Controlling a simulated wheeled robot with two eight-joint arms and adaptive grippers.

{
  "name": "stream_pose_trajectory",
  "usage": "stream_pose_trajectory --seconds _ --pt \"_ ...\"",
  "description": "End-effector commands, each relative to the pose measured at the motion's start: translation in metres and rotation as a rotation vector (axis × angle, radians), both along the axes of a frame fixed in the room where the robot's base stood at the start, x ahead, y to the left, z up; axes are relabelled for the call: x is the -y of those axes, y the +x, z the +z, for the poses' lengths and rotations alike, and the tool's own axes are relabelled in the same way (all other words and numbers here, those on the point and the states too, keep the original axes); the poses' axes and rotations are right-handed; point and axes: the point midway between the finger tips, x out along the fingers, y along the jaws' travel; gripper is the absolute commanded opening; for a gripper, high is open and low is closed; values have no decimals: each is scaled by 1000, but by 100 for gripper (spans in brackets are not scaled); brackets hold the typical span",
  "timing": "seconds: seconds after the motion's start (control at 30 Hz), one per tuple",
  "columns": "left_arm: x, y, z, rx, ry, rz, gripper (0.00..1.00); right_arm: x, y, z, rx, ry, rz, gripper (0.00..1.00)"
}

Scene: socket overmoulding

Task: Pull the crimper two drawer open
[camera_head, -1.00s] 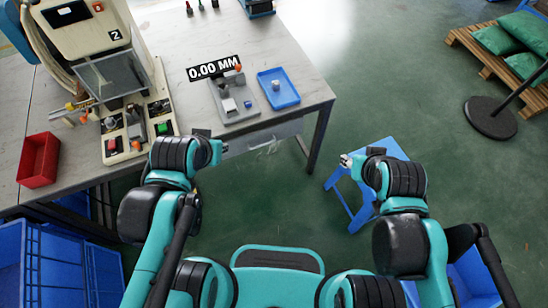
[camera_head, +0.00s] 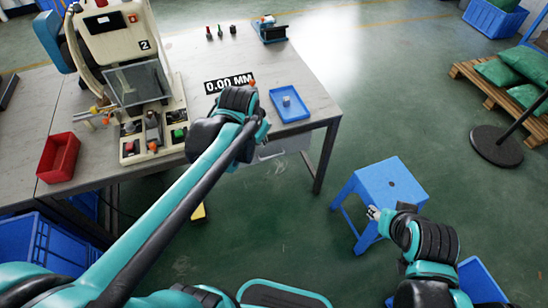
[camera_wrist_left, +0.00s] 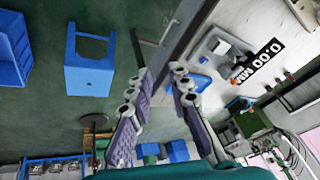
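The crimper marked 2 (camera_head: 122,50) stands on the table at the left in the head view. A grey drawer (camera_head: 285,148) hangs under the table's front edge, right of the crimper. My left forearm and wrist cover part of it, and I cannot tell whether it stands open. My left gripper is hidden behind its wrist in the head view, close to the table edge. In the left wrist view the left gripper (camera_wrist_left: 160,76) is open with nothing between its fingers. My right gripper (camera_head: 374,213) hangs beside the blue stool, its fingers too small to read.
A red bin (camera_head: 58,158) and a blue tray (camera_head: 289,103) sit on the table (camera_head: 85,95). The 0.00 MM display (camera_head: 229,84) is beside my left wrist. A blue stool (camera_head: 388,182) stands on the floor near my right gripper. The floor between table and stool is clear.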

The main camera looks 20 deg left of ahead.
Motion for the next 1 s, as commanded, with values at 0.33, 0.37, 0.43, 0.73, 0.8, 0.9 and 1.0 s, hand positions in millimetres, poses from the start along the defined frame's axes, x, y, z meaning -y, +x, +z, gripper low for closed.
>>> stream_pose_trajectory --seconds 0.33,0.37,0.43,0.73,0.8,0.9,1.0 --pt "-5 122 -94 -145 133 -243 19 0 0 -28 0 0 0 40" --pt "-5 132 -105 -157 143 -265 19 0 0 -30 0 0 0 40" --pt "-6 153 -135 -188 166 -319 19 0 0 -35 0 0 0 40" --pt "-10 211 -262 -304 239 -517 19 0 0 -51 0 0 0 40" --pt "-11 216 -281 -320 247 -544 19 0 0 -53 0 0 0 40" --pt "-11 219 -296 -333 254 -567 19 0 0 -55 0 0 0 40" --pt "-12 221 -306 -338 257 -577 19 0 0 -57 0 0 0 40"
